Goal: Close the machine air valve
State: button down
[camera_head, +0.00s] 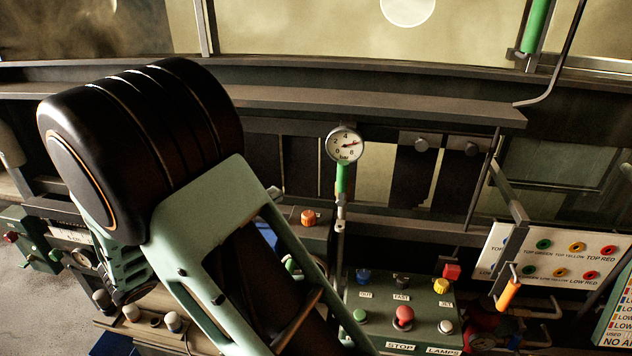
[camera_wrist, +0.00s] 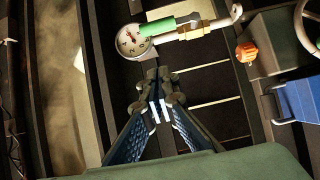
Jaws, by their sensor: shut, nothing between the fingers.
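No part in view carries a readable label naming the machine air valve, so I cannot tell which one it is. A round pressure gauge (camera_head: 345,145) on a green-sleeved pipe (camera_head: 342,179) stands near the middle of the head view. An orange knob (camera_head: 309,217) is low to its left. An orange handle (camera_head: 508,294) hangs farther right. My gripper (camera_wrist: 158,103) is shut and empty in the wrist view, with its tips appearing just below the gauge (camera_wrist: 131,41). The orange knob (camera_wrist: 246,52) is right of the tips, apart from them. My arm hides the gripper in the head view.
A green control box (camera_head: 403,305) with several coloured buttons stands at lower right. A long ledge (camera_head: 400,107) runs above the gauge. In the wrist view a blue part (camera_wrist: 298,102) and a wheel rim lie right.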

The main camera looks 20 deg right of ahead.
aim_at(343, 182)
jog(key=s+d+p+x, duration=0.1)
jog(key=s+p+x, duration=0.1)
jog(key=x, duration=1)
jog(key=shift+s+d+p, duration=0.15)
jog(key=shift+d+p, duration=0.2)
jog(key=shift+p, duration=0.25)
jog(key=shift+b, duration=0.35)
jog(key=shift+s+d+m+b, duration=0.1)
jog(key=shift+d+m+b, duration=0.1)
jog(key=shift+m+b, duration=0.15)
